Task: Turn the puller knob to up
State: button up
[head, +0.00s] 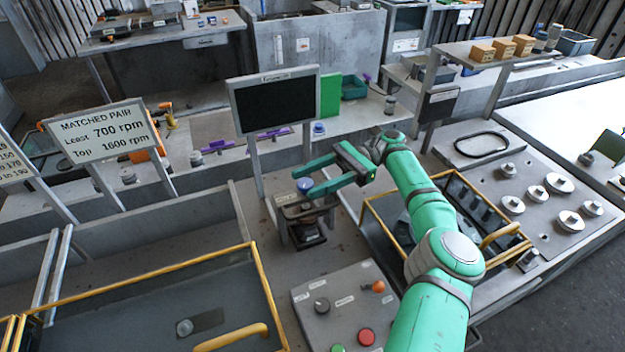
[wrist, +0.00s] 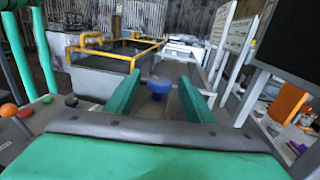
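My green gripper (head: 306,185) is open, with its two fingers spread either side of a round blue knob (head: 304,184). The knob sits on top of a small dark fixture (head: 308,232) with a light label. In the wrist view the blue knob (wrist: 157,86) shows between the fingertips, with gaps to both fingers. A sloped grey control panel (head: 325,277) stands nearer, with a black knob (head: 321,306), an orange knob (head: 378,286), a red button (head: 366,337) and a green button (head: 337,348). Its labels are too small to read, so I cannot tell which knob is the puller knob.
A dark screen (head: 276,105) on posts stands behind the fixture. Yellow-railed enclosures lie at left (head: 258,275) and right (head: 375,210). Several round metal parts (head: 561,183) lie on a plate at right.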

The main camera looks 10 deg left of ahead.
jog(key=shift+r, duration=0.4)
notch_tip(320, 180, up, 2)
jog(key=shift+r, duration=0.25)
jog(key=s+d+r, duration=0.2)
jog(key=s+r, duration=0.7)
jog(key=s, duration=0.4)
jog(key=shift+s+d+r, duration=0.2)
jog(key=shift+s+r, duration=0.1)
jog(key=shift+s, duration=0.1)
jog(key=shift+w, duration=0.1)
